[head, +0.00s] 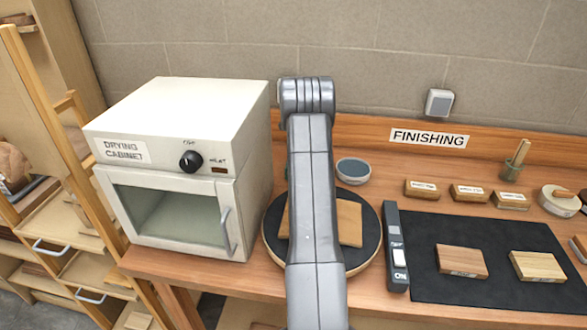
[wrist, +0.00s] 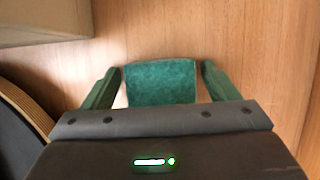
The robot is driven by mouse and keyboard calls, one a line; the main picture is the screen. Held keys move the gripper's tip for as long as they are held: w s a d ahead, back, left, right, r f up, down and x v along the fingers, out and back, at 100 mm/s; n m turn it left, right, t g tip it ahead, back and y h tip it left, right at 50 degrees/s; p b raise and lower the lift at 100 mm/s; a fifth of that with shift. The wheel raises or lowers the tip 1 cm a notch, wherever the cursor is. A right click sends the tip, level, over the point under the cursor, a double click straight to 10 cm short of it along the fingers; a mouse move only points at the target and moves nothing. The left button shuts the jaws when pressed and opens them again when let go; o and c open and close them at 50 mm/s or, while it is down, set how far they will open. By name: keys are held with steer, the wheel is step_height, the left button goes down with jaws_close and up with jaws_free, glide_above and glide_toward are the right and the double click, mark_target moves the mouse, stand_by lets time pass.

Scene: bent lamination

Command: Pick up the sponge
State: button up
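A green, rough-surfaced block, seemingly the sponge (wrist: 160,82), shows in the wrist view against the wooden bench top. My gripper (wrist: 161,68) is open, with one dark green finger to the left of the sponge and one to the right. A narrow gap shows between each finger and the sponge, so neither visibly touches it. The sponge's near end is hidden by my gripper's body. I cannot tell how far down the fingers reach beside it.
The drying cabinet (head: 157,212) stands left of my arm. A round dark turntable (head: 271,227) with a wooden board (head: 349,222) lies under my arm. A small bowl (head: 353,171), a dark switch strip (head: 396,245) and a black mat (head: 480,292) with wooden blocks are to the right.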

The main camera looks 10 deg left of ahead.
steer(key=c, duration=0.8)
steer(key=shift+o, duration=0.2)
step_height(320, 180, up, 10)
steer(key=shift+r+b, duration=0.1)
steer(key=shift+b, duration=0.75)
